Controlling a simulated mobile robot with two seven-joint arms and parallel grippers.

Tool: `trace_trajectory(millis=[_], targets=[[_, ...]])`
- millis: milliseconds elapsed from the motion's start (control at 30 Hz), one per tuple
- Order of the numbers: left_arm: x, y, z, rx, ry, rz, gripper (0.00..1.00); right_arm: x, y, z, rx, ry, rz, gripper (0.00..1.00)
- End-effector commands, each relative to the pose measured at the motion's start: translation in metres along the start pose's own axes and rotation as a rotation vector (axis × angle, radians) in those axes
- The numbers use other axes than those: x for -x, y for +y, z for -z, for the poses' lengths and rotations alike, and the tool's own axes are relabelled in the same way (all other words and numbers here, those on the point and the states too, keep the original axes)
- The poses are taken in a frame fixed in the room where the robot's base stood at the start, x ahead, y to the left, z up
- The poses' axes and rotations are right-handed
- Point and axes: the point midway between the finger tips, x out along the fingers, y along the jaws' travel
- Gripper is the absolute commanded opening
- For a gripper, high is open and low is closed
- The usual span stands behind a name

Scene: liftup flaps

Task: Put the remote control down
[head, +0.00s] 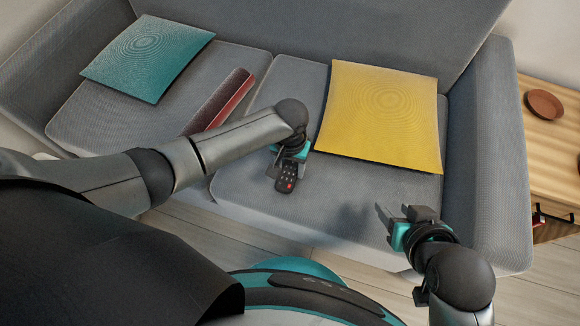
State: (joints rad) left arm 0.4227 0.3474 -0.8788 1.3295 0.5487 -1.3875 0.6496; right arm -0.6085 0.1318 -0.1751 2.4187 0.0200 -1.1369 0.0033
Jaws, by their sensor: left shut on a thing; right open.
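The remote control (287,178) is small and black, with light buttons and a red one. It is at or just above the front of the sofa's right seat cushion (245,185); I cannot tell whether it touches the cushion. My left gripper (284,166) is shut on the remote's far end, and the wrist hides part of it. My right gripper (384,223) is open and empty, in front of the sofa's front edge at the right.
A yellow pillow (385,115) covers much of the right seat. A teal pillow (148,55) lies at the left. A dark red book-like object (222,100) lies between the seats. A wooden side table (550,160) with a brown bowl (544,104) stands right of the sofa.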

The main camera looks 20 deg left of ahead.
Motion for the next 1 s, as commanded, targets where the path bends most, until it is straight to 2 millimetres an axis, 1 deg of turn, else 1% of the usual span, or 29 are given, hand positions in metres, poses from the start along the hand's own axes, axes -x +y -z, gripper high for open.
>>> trace_trajectory(millis=[167, 300, 333, 500, 600, 867, 1000], targets=[[0.0007, 0.0004, 0.0004, 0.0, 0.001, -0.001, 0.0, 0.0002, 0.0, 0.0, 0.0, -0.001, 0.0, 0.5], [-0.0029, 0.0006, 0.0003, 0.0, 0.001, -0.001, 0.0, -0.0011, -0.001, 0.0009, 0.001, 0.01, 0.003, 0.5], [-0.0033, 0.0005, 0.0002, 0.0, 0.001, -0.001, 0.58, -0.0013, -0.0013, 0.0013, 0.001, 0.013, 0.004, 0.5], [-0.0028, 0.0003, 0.0003, 0.0, 0.001, 0.0, 0.77, -0.001, -0.0013, 0.0013, 0.001, 0.012, 0.003, 0.5], [-0.0028, 0.0002, 0.0002, 0.0, 0.001, 0.0, 0.87, -0.001, -0.0013, 0.0012, 0.0, 0.011, 0.003, 0.5], [-0.0019, -0.0001, 0.0003, 0.0, 0.001, 0.0, 0.87, -0.0007, -0.0004, 0.0009, 0.001, 0.007, 0.001, 0.5], [0.0046, 0.0, 0.0002, 0.0, 0.001, 0.0, 0.87, 0.0024, 0.0031, -0.0015, 0.0, -0.024, -0.008, 0.5]])
